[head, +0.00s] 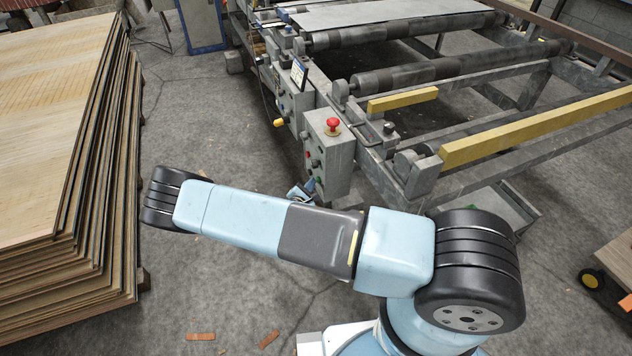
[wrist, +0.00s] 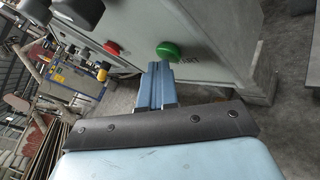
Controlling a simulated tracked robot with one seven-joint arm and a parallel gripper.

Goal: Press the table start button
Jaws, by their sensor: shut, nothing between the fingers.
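The grey control box (head: 337,165) of the roller table carries a red mushroom button (head: 332,125) on its top and small buttons on its left face. In the wrist view a round green button (wrist: 168,50) stands out from the grey box face, with a red button (wrist: 111,48) to its left. My gripper (wrist: 159,66) is shut and empty, its blue fingertips just below the green button in the picture. I cannot tell whether they touch it. In the head view my gripper (head: 302,192) shows partly, low by the box, behind my arm.
The roller table (head: 420,70) with yellow rails (head: 530,130) fills the right. A tall veneer stack (head: 60,130) stands at the left. Grey floor (head: 200,110) lies open between them, with a few wood scraps (head: 200,336) in front. Another control box (head: 291,100) stands behind.

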